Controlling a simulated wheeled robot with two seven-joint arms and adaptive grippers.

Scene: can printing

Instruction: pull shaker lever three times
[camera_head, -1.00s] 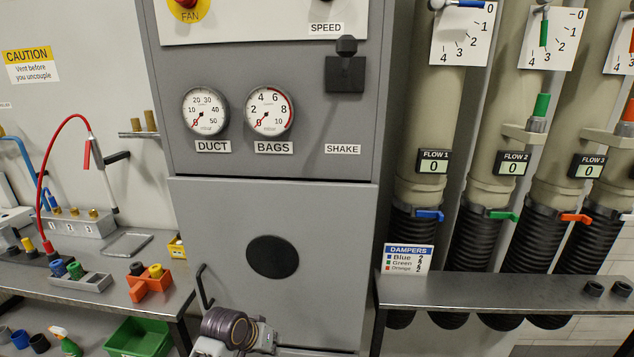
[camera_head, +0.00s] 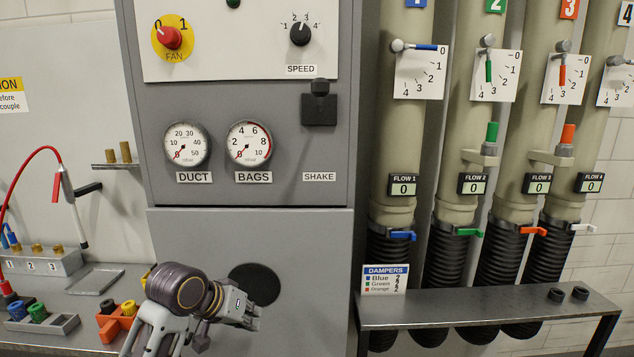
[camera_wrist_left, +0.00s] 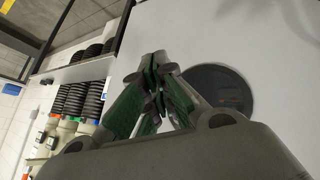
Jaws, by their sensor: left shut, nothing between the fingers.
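The shaker lever (camera_head: 319,104) is a black block with a knob on the grey cabinet front, above the SHAKE label (camera_head: 319,176). The lever's knob points up. My left gripper (camera_head: 256,316) is in front of the lower cabinet panel, below and left of the lever and well apart from it. It also shows in the left wrist view (camera_wrist_left: 156,62), with its fingers together and nothing between them. My right gripper is not in view.
Two gauges, DUCT (camera_head: 187,144) and BAGS (camera_head: 249,142), sit left of the lever. A round black disc (camera_head: 255,284) is on the lower panel behind my left arm. A metal shelf (camera_head: 490,304) stands at right before several ducts. A bench (camera_head: 95,282) is at left.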

